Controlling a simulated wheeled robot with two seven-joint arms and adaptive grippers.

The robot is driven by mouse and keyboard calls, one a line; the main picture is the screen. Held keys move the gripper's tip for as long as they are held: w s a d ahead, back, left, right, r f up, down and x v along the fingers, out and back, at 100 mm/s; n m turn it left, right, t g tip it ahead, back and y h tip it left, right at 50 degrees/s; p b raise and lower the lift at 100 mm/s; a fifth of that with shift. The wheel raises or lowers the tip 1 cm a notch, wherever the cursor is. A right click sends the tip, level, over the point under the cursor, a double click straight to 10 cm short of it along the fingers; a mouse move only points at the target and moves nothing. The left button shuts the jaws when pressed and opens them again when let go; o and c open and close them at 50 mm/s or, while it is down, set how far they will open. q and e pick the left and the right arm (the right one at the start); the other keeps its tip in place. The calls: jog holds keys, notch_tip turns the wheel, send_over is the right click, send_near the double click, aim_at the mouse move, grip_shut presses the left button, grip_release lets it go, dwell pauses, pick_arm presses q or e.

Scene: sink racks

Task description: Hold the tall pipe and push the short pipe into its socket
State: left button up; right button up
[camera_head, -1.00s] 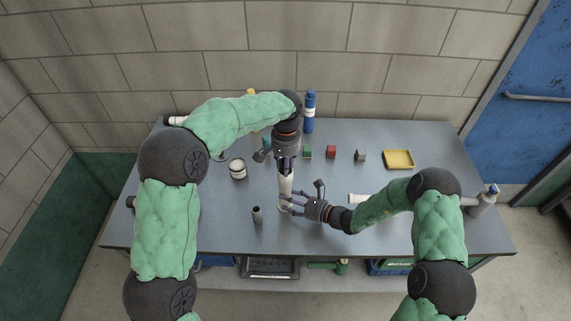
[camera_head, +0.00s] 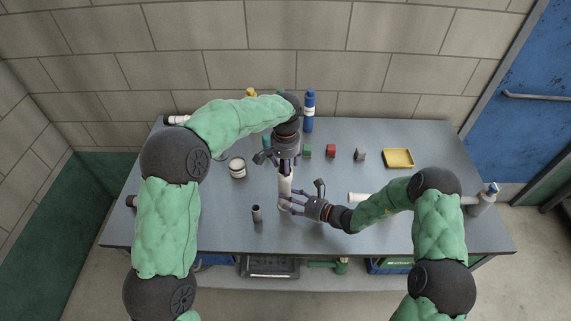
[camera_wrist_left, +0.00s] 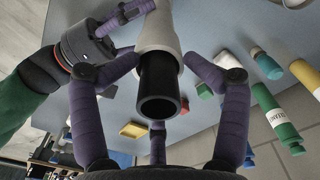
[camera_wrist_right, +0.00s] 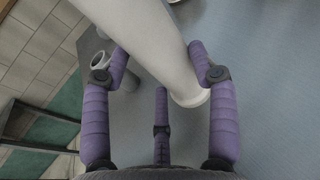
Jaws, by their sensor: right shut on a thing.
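The tall white pipe (camera_head: 285,187) stands near the middle of the table; its flared foot (camera_wrist_right: 190,98) shows in the right wrist view. My right gripper (camera_head: 284,203) is shut on its lower part from the right. The short black pipe (camera_wrist_left: 158,92) is partly inside the tall pipe's white top socket (camera_wrist_left: 156,38) in the left wrist view, with its open end facing my left palm. My left gripper (camera_head: 286,164) is at the top of the tall pipe, its fingers around the short pipe and close to the socket rim. Whether they press on it is unclear.
A small dark cylinder (camera_head: 257,213) stands left of the tall pipe. A white can (camera_head: 237,167), a blue bottle (camera_head: 309,111), small blocks (camera_head: 331,151) and a yellow tray (camera_head: 398,158) stand behind. The table's right side is mostly free.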

pick_arm(q)
jog(key=shift+s+d+f, duration=0.1)
jog(key=shift+s+f, duration=0.1)
jog(key=shift+s, duration=0.1)
pick_arm(e)
jog(key=shift+a, duration=0.1)
pick_arm(q)
notch_tip(320, 180, up, 14)
jog(key=shift+w+f, duration=0.15)
jog(key=shift+w, duration=0.15)
pick_arm(e)
jog(key=shift+f, duration=0.25)
jog(key=o, duration=1.1)
jog(key=shift+o, duration=0.2)
jog(key=shift+w, duration=0.1)
jog(key=shift+r, duration=0.15)
